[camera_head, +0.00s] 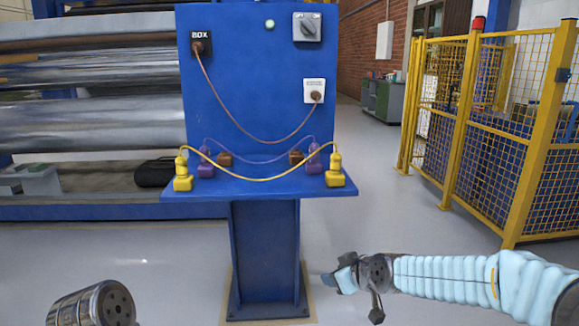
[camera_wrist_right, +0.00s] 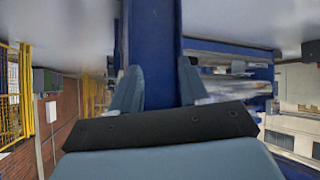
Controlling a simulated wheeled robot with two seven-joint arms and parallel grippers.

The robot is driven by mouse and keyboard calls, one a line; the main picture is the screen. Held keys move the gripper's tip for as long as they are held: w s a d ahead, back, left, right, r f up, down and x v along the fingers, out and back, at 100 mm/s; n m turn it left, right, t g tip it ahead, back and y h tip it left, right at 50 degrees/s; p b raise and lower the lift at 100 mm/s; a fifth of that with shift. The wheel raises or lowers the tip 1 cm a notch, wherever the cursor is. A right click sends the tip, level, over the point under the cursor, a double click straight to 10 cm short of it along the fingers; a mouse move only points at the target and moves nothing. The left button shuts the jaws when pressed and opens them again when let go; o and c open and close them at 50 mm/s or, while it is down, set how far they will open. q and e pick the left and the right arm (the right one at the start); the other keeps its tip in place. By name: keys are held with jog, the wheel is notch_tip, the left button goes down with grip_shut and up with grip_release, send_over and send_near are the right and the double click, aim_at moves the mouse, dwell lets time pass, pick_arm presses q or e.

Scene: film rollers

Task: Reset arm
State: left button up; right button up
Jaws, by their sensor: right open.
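My right arm comes in from the right in the head view, covered in a pale blue sleeve. Its gripper (camera_head: 340,277) is low, in front of and to the right of the blue stand's column (camera_head: 265,255), over the floor. In the right wrist view the two fingers of this gripper (camera_wrist_right: 160,88) are apart with nothing between them. The blue column shows behind them. At the lower left of the head view a metal cylinder of my left arm shows, with no fingers visible.
The blue stand has an upright panel (camera_head: 255,70) and a shelf (camera_head: 258,187). A brown cable (camera_head: 245,121) links two panel sockets. A yellow cable (camera_head: 262,180) and a purple cable (camera_head: 245,160) lie on the shelf. Large rollers (camera_head: 90,110) stand left, a yellow fence (camera_head: 500,130) right.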

jog(key=s+f+m+g, duration=0.2)
jog(key=s+f, duration=0.4)
jog(key=f, duration=0.6)
jog(key=s+f+m+g, duration=0.25)
jog(key=s+f, duration=0.25)
jog(key=f, duration=0.8)
jog(key=s+f+m+g, duration=0.2)
jog(key=s+f, duration=0.3)
jog(key=s, duration=0.4)
jog(key=s+f+m+g, duration=0.2)
jog(key=s+f, duration=0.4)
jog(key=s, duration=0.3)
jog(key=shift+a+f, duration=0.3)
jog(key=shift+a, duration=0.05)
